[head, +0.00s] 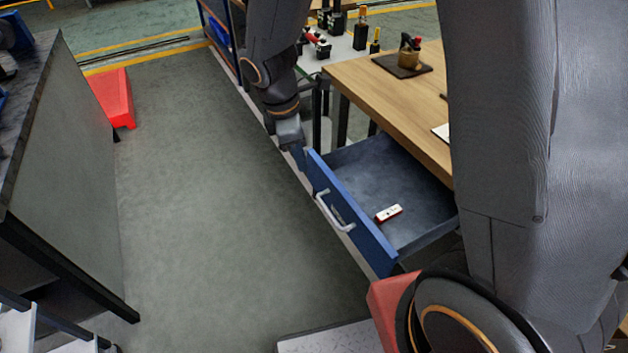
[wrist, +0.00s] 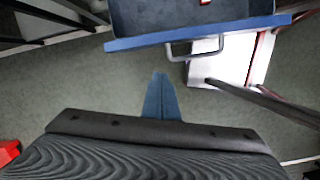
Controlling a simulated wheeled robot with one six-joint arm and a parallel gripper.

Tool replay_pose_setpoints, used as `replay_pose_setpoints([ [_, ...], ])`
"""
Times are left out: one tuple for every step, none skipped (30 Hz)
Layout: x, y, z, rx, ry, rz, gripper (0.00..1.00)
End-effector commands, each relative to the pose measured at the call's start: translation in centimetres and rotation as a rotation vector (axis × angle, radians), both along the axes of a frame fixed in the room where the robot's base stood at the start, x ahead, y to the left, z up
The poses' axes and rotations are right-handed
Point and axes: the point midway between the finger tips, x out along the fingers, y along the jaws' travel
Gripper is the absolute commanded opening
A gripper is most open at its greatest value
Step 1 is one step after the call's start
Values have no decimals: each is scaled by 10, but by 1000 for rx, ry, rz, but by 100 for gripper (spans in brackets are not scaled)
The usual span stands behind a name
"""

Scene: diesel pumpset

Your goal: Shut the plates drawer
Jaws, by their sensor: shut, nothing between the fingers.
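The blue plates drawer (head: 350,213) stands pulled out from under the wooden-topped bench in the head view. Its front carries a pale bar handle (head: 334,212). A small red and white item (head: 389,213) lies inside on the drawer floor. In the wrist view the drawer front (wrist: 135,43) crosses the top, with the handle (wrist: 194,52) right of centre. My gripper (head: 298,157) is by the far left end of the drawer front. In the wrist view my gripper (wrist: 159,76) is shut and empty, its blue fingers pointing at the drawer front with floor showing between. Contact is not visible.
The wooden bench top (head: 390,95) overhangs the drawer and holds a dark tray with a small brown holder (head: 410,56). A grey-sided bench (head: 60,150) stands at left, with a red block (head: 113,98) beyond it. The floor between (head: 200,200) is clear.

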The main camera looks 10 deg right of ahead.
Motion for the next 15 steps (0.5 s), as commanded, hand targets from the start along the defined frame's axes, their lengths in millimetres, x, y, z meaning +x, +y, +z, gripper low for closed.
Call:
replay_pose_setpoints([
  [7, 11, -7, -20, 16, 102, 0],
  [9, 15, -9, -30, 24, 155, 0],
  [13, 20, -12, -42, 32, 212, 0],
  [15, 22, -13, -47, 37, 245, 0],
  [16, 24, -14, -53, 41, 270, 0],
  [17, 26, -16, -58, 45, 295, 0],
  [18, 26, -17, -61, 47, 304, 0],
  [19, 26, -19, -62, 48, 309, 0],
  [19, 25, -22, -62, 48, 311, 0],
  [19, 24, -24, -62, 49, 310, 0],
  [19, 23, -28, -62, 50, 310, 0],
  [19, 22, -33, -63, 51, 310, 0],
  [19, 21, -37, -62, 50, 309, 0],
  [19, 19, -42, -62, 52, 307, 0],
  [19, 17, -49, -62, 51, 307, 0],
])
